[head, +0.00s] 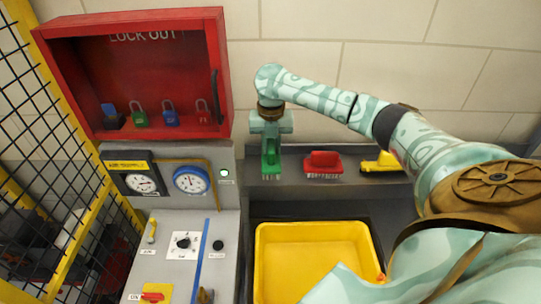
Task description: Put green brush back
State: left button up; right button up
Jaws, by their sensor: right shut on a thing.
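The green brush (271,160) hangs upright below my right gripper (271,140), bristles down, in front of the grey ledge. My right gripper is shut on its top. The brush is left of the red brush (323,163) and close to the ledge (296,178); I cannot tell whether its bristles touch it. My left gripper is not in view.
A yellow brush (378,164) lies on the ledge to the right, partly behind my right arm. A yellow tray (310,250) sits below. A control panel (170,220) with gauges and a red lockout box (140,75) stand at the left, beside a yellow mesh fence (75,245).

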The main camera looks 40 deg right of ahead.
jog(key=shift+w+d+f, duration=0.15)
jog(key=shift+w+f, duration=0.05)
jog(key=shift+f, duration=0.15)
jog(key=shift+w+d+f, duration=0.1)
jog(key=shift+w+f, duration=0.05)
jog(key=shift+f, duration=0.75)
jog(key=shift+w+d+f, duration=0.1)
jog(key=shift+f, duration=0.8)
jog(key=shift+f, duration=0.15)
jog(key=o, duration=0.9)
notch_tip(320, 180, up, 12)
jog(key=shift+r+p, duration=0.2)
jog(key=shift+p, duration=0.4)
